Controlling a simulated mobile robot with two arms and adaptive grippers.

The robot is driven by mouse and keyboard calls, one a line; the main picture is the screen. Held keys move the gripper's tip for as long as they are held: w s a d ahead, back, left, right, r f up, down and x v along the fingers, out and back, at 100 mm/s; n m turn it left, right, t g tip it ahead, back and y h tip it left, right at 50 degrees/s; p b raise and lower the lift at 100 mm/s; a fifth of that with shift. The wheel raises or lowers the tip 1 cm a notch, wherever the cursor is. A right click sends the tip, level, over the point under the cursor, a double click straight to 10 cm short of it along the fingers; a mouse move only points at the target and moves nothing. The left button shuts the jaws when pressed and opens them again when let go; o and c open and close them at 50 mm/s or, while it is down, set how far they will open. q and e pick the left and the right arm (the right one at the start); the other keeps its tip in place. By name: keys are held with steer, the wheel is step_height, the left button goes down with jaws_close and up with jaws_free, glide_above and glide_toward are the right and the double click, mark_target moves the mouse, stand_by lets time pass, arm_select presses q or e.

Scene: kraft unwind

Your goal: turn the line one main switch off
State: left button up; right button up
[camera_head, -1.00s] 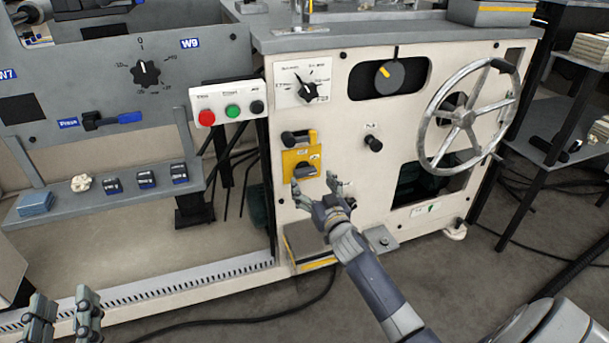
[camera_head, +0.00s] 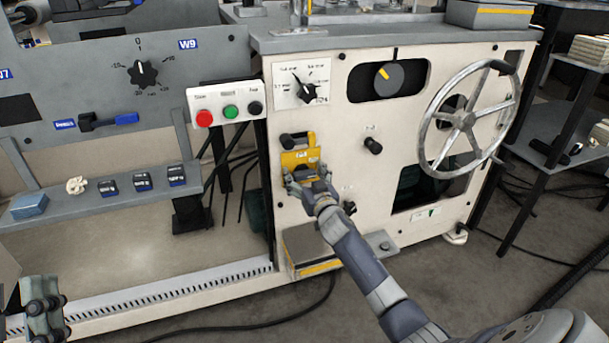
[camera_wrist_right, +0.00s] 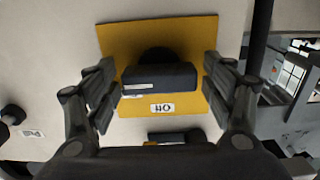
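The main switch is a dark rotary handle on a yellow plate (camera_head: 300,158) on the front of the cream machine. In the right wrist view the handle (camera_wrist_right: 160,78) lies crosswise on the yellow plate (camera_wrist_right: 187,30), with a small white label below it that appears upside down. My right gripper (camera_head: 302,182) is in front of the plate; its fingers hide most of the handle in the head view. In the wrist view the right gripper (camera_wrist_right: 160,90) is open, one finger on each side of the handle, with gaps showing. My left gripper (camera_head: 42,300) is at the lower left, far from the switch.
Above the switch is a dial (camera_head: 306,90), and a button box with red, green and black buttons (camera_head: 228,105) is at the upper left. A handwheel (camera_head: 468,118) stands out on the right. A step-like box (camera_head: 308,248) sits below.

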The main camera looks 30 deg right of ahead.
steer(key=c, duration=0.9)
